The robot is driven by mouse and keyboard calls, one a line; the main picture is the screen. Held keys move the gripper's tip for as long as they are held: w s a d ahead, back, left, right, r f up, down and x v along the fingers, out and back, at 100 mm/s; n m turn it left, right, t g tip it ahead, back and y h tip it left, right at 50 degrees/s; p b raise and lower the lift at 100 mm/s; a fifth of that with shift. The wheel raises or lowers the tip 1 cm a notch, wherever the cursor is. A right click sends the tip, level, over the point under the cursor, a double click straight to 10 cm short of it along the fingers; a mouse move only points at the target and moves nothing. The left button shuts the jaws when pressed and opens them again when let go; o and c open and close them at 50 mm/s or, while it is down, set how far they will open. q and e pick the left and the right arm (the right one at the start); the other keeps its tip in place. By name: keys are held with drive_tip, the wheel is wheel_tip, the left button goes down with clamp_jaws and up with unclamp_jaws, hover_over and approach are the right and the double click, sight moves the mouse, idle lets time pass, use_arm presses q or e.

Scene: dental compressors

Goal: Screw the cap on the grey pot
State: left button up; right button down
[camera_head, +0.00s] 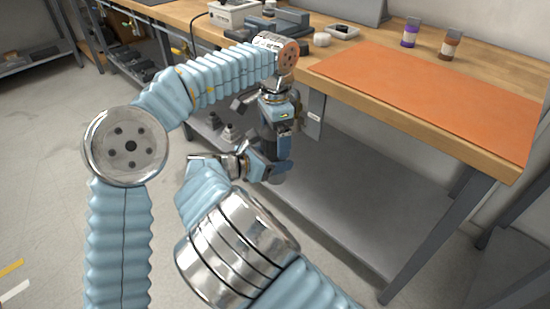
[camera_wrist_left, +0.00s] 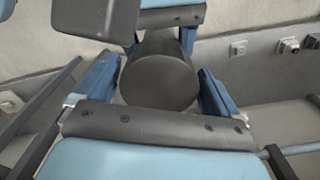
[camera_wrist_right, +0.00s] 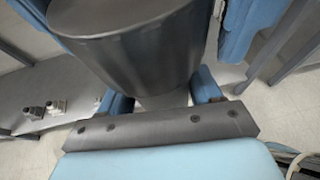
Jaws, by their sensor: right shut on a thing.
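The grey pot shows in the left wrist view (camera_wrist_left: 160,82) as a dark, round-ended cylinder between my left gripper's blue fingers. Whether they touch it is unclear. In the right wrist view the pot (camera_wrist_right: 135,45) is large and close, at the fingers of my right gripper (camera_wrist_right: 163,96), which is shut on it. In the head view my left gripper (camera_head: 274,140) points down, close above my right gripper (camera_head: 270,165), which comes in from the left side. The grippers mostly hide the pot there. I cannot make out the cap as a separate part.
The wooden workbench (camera_head: 400,108) stands behind my grippers, with an orange mat (camera_head: 430,88) on it. A purple-labelled bottle (camera_head: 410,33) and a brown bottle (camera_head: 449,44) stand at its back. A grey lower shelf (camera_head: 360,190) lies below. Open floor is at the left.

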use_arm(q)
drive_tip(key=c, duration=1)
drive_tip(key=shift+o, duration=0.2)
drive_tip(key=m, duration=0.3)
drive_tip(key=o, duration=1.1)
drive_tip(key=shift+r, duration=2.25)
drive_tip(key=shift+c, duration=0.7)
drive_tip(key=shift+r, duration=0.3)
drive_tip(key=shift+c, duration=0.5)
drive_tip(key=shift+r+m, duration=0.7)
drive_tip(key=shift+r, duration=0.75)
